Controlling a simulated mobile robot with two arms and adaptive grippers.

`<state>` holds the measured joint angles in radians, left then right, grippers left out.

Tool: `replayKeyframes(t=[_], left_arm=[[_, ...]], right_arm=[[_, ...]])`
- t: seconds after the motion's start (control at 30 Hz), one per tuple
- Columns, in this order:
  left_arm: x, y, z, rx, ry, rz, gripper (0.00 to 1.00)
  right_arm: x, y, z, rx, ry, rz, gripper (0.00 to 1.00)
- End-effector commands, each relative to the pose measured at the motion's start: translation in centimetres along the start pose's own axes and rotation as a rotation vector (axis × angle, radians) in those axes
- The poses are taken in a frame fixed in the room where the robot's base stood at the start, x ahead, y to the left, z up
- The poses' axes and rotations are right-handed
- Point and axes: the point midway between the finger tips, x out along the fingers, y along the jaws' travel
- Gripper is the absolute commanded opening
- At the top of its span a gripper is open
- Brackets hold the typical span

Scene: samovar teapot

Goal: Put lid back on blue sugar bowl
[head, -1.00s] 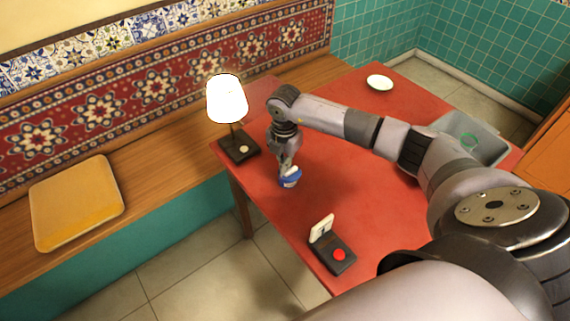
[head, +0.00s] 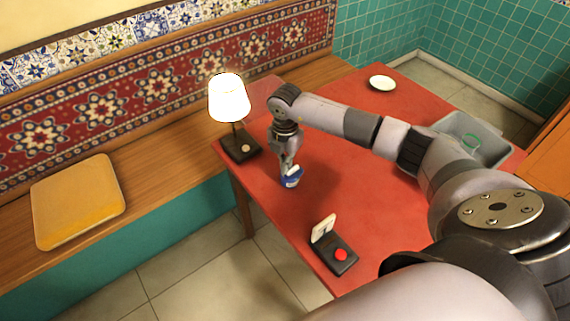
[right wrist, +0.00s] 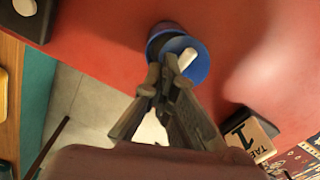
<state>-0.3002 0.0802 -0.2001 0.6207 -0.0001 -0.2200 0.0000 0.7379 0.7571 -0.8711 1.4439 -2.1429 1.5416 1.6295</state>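The blue sugar bowl (right wrist: 162,29) stands on the red table, mostly hidden behind its lid and my fingers. The round blue lid (right wrist: 199,66) with a white knob is at the bowl's mouth and looks tilted; whether it touches the bowl is unclear. In the head view, the blue and white of lid and bowl (head: 292,180) show just below my fingers. My right gripper (right wrist: 163,70) points down at the bowl, its fingertips close together at the lid's edge, and appears shut on the lid. My left gripper is not in view.
A lit lamp (head: 229,98) stands at the table's left edge, near my right gripper. A black stand with a red button and white card (head: 323,228) is at the front. A white dish (head: 382,82) and grey bin (head: 490,150) are farther off. The table's middle is clear.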

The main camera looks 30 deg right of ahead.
Motion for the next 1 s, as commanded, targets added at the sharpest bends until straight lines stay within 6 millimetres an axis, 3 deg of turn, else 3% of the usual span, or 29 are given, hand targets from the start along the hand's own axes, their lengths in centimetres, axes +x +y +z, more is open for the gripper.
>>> replayKeyframes(t=[0.03,1.0], left_arm=[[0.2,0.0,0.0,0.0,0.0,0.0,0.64],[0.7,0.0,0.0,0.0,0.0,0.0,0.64]], right_arm=[[1.0,-0.7,-0.1,0.0,0.002,-0.026,0.0],[0.0,1.0,0.3,-0.001,0.002,-0.012,0.0]])
